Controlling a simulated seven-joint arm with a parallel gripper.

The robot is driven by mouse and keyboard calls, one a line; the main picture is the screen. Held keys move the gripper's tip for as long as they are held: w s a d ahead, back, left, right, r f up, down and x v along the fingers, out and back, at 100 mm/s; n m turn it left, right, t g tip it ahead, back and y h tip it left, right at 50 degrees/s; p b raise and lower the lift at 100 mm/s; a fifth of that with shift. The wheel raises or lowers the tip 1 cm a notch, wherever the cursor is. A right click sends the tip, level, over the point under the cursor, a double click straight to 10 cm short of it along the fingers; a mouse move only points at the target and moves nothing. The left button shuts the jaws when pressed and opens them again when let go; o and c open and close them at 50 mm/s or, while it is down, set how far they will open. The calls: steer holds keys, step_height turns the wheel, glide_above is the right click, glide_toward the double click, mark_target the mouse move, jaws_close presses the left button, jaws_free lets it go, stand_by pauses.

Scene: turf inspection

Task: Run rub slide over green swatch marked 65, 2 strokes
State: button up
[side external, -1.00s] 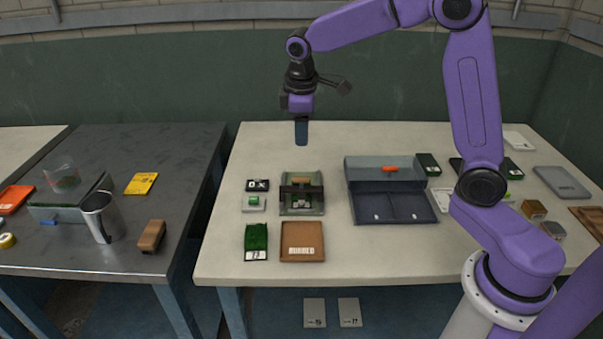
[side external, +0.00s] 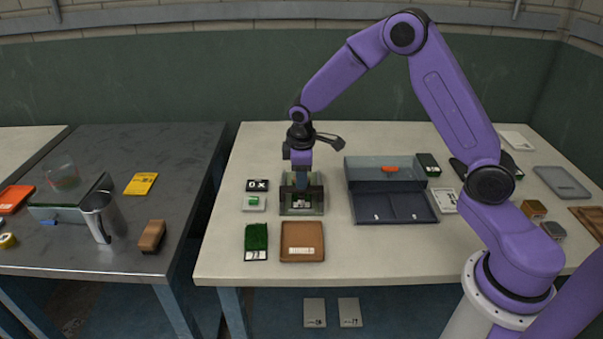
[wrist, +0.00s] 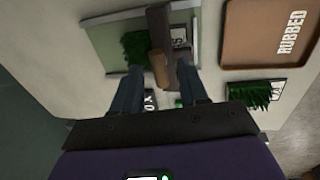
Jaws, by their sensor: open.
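My gripper (side external: 301,184) is lowered over the rub rig (side external: 287,211), its fingers open. In the wrist view my gripper (wrist: 160,72) has one finger on each side of the brown handle of the rub slide (wrist: 160,68), not visibly closed on it. The slide's dark bar crosses the rig beside the handle. A green swatch (wrist: 134,48) lies in the rig, partly under the slide. Its white label (wrist: 179,37) is partly covered and seems to read 65. In the side view my gripper hides most of the slide.
A brown tray marked RUBBED (side external: 302,255) and another green swatch (side external: 256,236) stand in front of the rig. A 0X display (side external: 258,185) and a white box with a green button (side external: 254,204) are left. A grey two-part case (side external: 393,207) is close at right.

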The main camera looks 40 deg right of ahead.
jaws_close()
steer(key=w+d, duration=0.9)
stand_by(0.4)
jaws_free()
step_height(320, 180, up, 17)
steer(key=s+a, duration=0.2)
steer(key=shift+s+a, duration=0.2)
steer(key=shift+s, duration=0.1)
steer(key=shift+a, duration=0.1)
stand_by(0.3)
